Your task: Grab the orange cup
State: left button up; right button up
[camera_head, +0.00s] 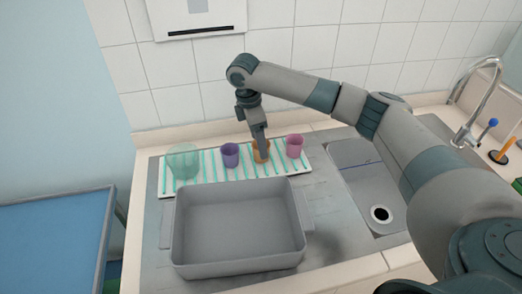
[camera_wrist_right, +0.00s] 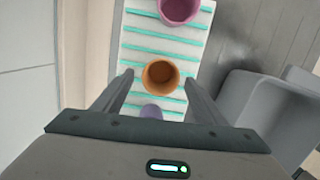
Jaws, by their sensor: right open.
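The orange cup (camera_head: 261,151) stands upright on the white and teal striped mat (camera_head: 215,174), between a purple cup (camera_head: 230,155) and a pink cup (camera_head: 295,146). My right gripper (camera_head: 261,152) points down over the orange cup and partly hides it in the head view. In the right wrist view the orange cup (camera_wrist_right: 160,76) lies between the two spread fingers of my right gripper (camera_wrist_right: 158,80), with gaps on both sides. The purple cup (camera_wrist_right: 151,112) shows nearer the palm and the pink cup (camera_wrist_right: 179,10) at the top edge. My left gripper is not in view.
A clear greenish glass (camera_head: 183,161) stands at the mat's left end. A large grey basin (camera_head: 237,262) stands in front of the mat. A sink (camera_head: 362,190) with a faucet (camera_head: 478,100) is to the right. A tiled wall (camera_head: 180,100) rises close behind.

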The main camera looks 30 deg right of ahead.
jog(key=shift+s+d+f+p, duration=0.1)
jog(key=shift+d+f+p, duration=0.15)
jog(key=shift+f, duration=0.65)
jog(key=shift+s+d+f+p, duration=0.1)
jog(key=shift+f+p, duration=0.2)
jog(key=shift+f, duration=0.55)
jog(key=shift+c, duration=0.5)
jog(key=c, duration=0.9)
